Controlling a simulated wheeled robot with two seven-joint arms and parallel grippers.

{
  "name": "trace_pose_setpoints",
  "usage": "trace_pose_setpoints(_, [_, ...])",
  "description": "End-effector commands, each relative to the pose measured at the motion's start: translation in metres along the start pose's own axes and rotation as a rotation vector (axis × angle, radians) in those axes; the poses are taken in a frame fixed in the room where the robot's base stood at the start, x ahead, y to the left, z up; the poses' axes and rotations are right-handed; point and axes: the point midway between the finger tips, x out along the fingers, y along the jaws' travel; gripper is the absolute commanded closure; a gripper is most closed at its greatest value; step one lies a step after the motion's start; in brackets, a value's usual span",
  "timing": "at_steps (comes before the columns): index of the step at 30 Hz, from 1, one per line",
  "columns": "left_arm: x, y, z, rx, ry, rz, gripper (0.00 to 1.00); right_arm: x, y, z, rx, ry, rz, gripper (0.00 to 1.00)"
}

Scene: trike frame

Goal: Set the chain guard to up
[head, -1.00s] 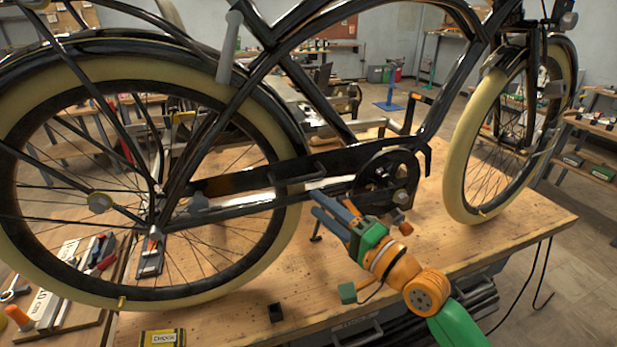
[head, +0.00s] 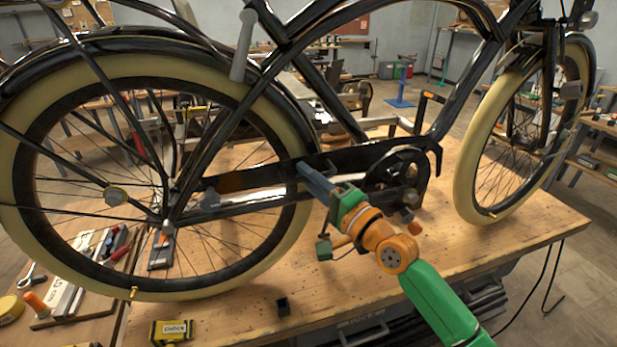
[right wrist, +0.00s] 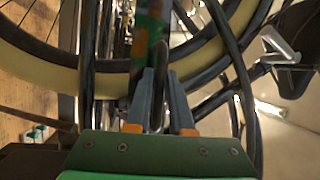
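The chain guard (head: 345,158) is a long dark bar running along the side of the bicycle, from near the rear hub to the crank. It lies just above the bright chain-side strip. My right gripper (head: 304,168) reaches in from the lower right to the small handle at the guard's middle. In the right wrist view its two blue-grey fingers (right wrist: 161,92) stand on either side of the dark handle (right wrist: 159,70), with little or no gap, and look shut on it. The fingers hide most of the handle in the head view. My left gripper is not in view.
The bicycle stands on a wooden workbench (head: 520,228). The crank and chainring (head: 400,172) are right of the gripper, and the rear wheel (head: 75,275) is left. Tools lie at the left.

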Motion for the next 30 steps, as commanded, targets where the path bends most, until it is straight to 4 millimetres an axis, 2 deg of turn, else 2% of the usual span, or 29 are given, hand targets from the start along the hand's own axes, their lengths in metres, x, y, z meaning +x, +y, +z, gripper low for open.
trace_pose_setpoints(1, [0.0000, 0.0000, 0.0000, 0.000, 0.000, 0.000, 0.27, -0.0001, 0.0001, 0.0000, 0.000, 0.000, 0.000, 0.96])
trace_pose_setpoints(2, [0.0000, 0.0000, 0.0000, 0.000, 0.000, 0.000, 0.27, -0.0001, 0.0001, 0.0000, 0.000, 0.000, 0.000, 1.00])
trace_pose_setpoints(30, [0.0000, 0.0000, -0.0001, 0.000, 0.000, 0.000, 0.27, -0.0002, 0.0000, -0.0002, 0.000, 0.000, 0.000, 1.00])
